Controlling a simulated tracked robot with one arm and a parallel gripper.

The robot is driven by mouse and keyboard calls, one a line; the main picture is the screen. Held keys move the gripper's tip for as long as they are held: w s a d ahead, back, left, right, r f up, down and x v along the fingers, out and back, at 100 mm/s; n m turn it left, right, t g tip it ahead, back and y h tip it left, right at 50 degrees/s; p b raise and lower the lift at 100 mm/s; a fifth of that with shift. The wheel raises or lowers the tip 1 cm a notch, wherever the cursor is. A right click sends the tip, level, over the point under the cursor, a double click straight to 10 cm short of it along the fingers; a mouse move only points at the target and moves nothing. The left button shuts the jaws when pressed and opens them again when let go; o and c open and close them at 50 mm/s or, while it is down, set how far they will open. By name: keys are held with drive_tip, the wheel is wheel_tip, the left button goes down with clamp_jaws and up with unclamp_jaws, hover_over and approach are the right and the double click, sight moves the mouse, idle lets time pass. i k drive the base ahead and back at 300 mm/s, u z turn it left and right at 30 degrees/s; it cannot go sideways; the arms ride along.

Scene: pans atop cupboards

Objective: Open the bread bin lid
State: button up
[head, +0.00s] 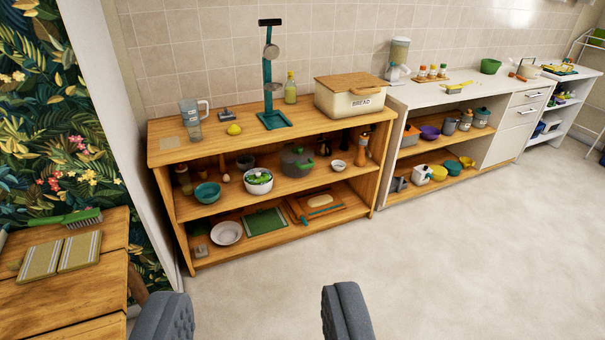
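The bread bin (350,101) is a cream box marked BREAD, standing on the right end of the wooden shelf unit's top. Its wooden lid (347,82) lies flat on it and looks closed. A small handle shows on its front above the lettering. My gripper (255,318) is at the bottom of the view, with its two dark grey fingers wide apart and nothing between them. It is well short of the bread bin, over the floor.
The wooden shelf unit (280,208) holds bowls, pots and boards. A teal stand (273,121), an oil bottle (290,88) and a jug (195,110) stand left of the bin. A white counter (450,93) adjoins on the right. A wooden table (80,300) is at left. The floor (430,260) is clear.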

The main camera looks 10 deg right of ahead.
sight(353, 82)
drive_tip(key=z, duration=0.4)
drive_tip(key=i, duration=1.5)
drive_tip(key=z, duration=0.25)
drive_tip(key=i, duration=1.55)
drive_tip(key=u, duration=0.45)
drive_tip(key=i, duration=0.8)
drive_tip(key=u, duration=0.2)
